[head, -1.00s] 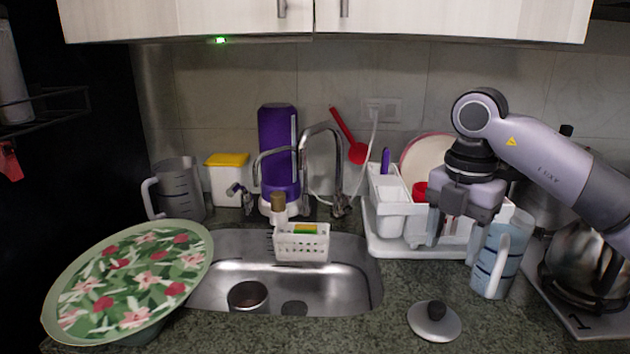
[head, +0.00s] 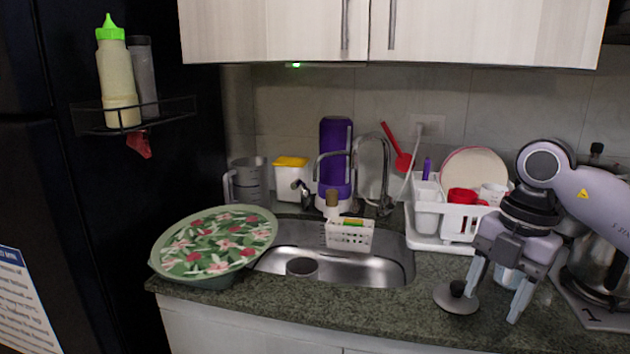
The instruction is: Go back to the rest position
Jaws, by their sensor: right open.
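My right gripper (head: 496,298) hangs at the right of the head view, fingers pointing down and spread apart, with nothing between them. It is in front of the counter's right part. A light blue measuring jug (head: 509,279) shows behind the fingers, mostly hidden by the gripper. A round lid with a black knob (head: 456,299) lies on the counter at the left finger; whether they touch cannot be told. My left gripper is not in view.
A sink (head: 375,270) is mid-counter, with a floral tray (head: 215,243) left of it. A white dish rack (head: 428,242) stands behind the gripper and a metal kettle (head: 600,265) to its right. A dark fridge with a bottle rack (head: 90,128) fills the left.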

